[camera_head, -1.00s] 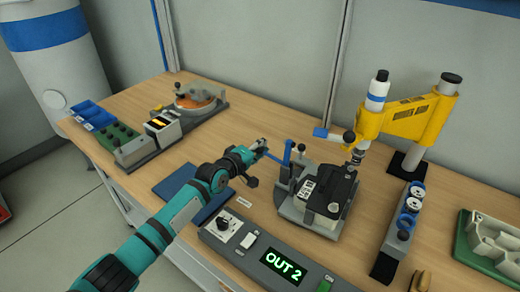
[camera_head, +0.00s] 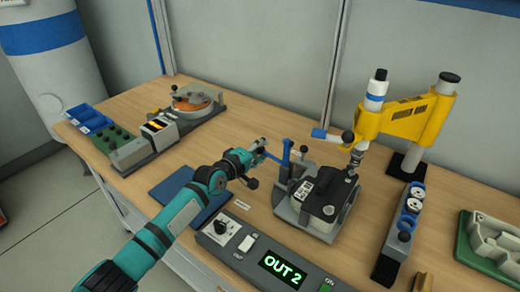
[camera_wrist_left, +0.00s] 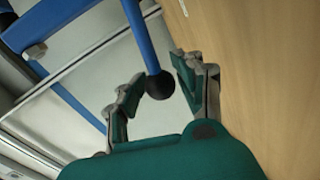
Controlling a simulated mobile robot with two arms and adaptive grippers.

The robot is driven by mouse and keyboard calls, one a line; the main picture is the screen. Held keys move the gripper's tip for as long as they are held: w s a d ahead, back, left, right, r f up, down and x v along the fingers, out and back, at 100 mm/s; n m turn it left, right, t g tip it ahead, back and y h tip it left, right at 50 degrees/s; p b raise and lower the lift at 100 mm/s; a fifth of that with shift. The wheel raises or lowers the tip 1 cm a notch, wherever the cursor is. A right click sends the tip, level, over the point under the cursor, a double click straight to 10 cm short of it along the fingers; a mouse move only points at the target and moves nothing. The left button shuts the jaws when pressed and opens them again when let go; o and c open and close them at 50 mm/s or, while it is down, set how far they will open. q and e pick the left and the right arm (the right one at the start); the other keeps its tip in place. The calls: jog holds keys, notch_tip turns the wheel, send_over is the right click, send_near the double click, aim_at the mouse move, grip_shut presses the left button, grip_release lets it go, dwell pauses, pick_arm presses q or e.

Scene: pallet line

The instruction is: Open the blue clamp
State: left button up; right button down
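The blue clamp (camera_head: 286,153) stands at the left edge of a grey fixture (camera_head: 285,208) that holds a black and grey box (camera_head: 330,192). Its blue lever, seen in the left wrist view (camera_wrist_left: 143,38), ends in a black ball (camera_wrist_left: 160,85). My left gripper (camera_head: 257,163) is at the lever's end, left of the fixture. In the left wrist view the gripper (camera_wrist_left: 157,75) is open, with the ball between its teal fingers and gaps visible on both sides. My right gripper is not in view.
A control panel (camera_head: 225,262) reading OUT 2 lies in front of the fixture. A yellow press (camera_head: 393,122) stands behind it at right. A blue mat (camera_head: 178,188) lies under my left arm.

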pick_arm(q)
jog(key=shift+o, duration=1.1)
jog(key=shift+a, duration=0.1)
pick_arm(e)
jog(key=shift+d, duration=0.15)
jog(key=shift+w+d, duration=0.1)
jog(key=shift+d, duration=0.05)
pick_arm(q)
jog(key=v, duration=1.2)
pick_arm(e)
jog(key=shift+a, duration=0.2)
pick_arm(q)
jog(key=shift+f, duration=0.1)
